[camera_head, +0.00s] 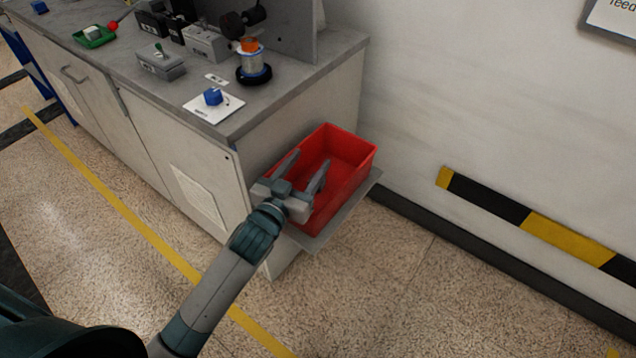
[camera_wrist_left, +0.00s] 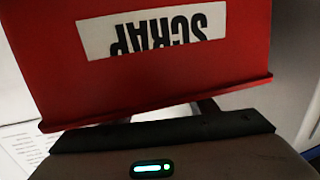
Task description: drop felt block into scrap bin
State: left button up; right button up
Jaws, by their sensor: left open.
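The red scrap bin (camera_head: 350,186) stands on a low grey shelf at the end of the bench. In the left wrist view the red bin (camera_wrist_left: 210,75) fills the upper part, its white SCRAP label upside down. My left gripper (camera_head: 309,166) is open over the near left side of the bin, its fingers pointing over the opening. Nothing shows between the fingers. The visible part of the bin's inside looks empty; the gripper hides its near left part. I cannot identify a felt block for sure in either view. My right gripper is not in view.
The grey bench (camera_head: 290,95) carries a blue knob on a white card (camera_head: 228,107), a wire spool (camera_head: 254,66), grey boxes (camera_head: 160,62) and a green tray (camera_head: 94,42) holding a pale block. A wall stands right behind the bin. The floor in front is clear.

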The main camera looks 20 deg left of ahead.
pick_arm(q)
jog(key=s+a, duration=0.2)
jog(key=s, duration=1.2)
jog(key=shift+s+r, duration=0.3)
jog(key=shift+r, duration=0.05)
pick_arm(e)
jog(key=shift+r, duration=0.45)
pick_arm(q)
jog(key=shift+a, duration=0.1)
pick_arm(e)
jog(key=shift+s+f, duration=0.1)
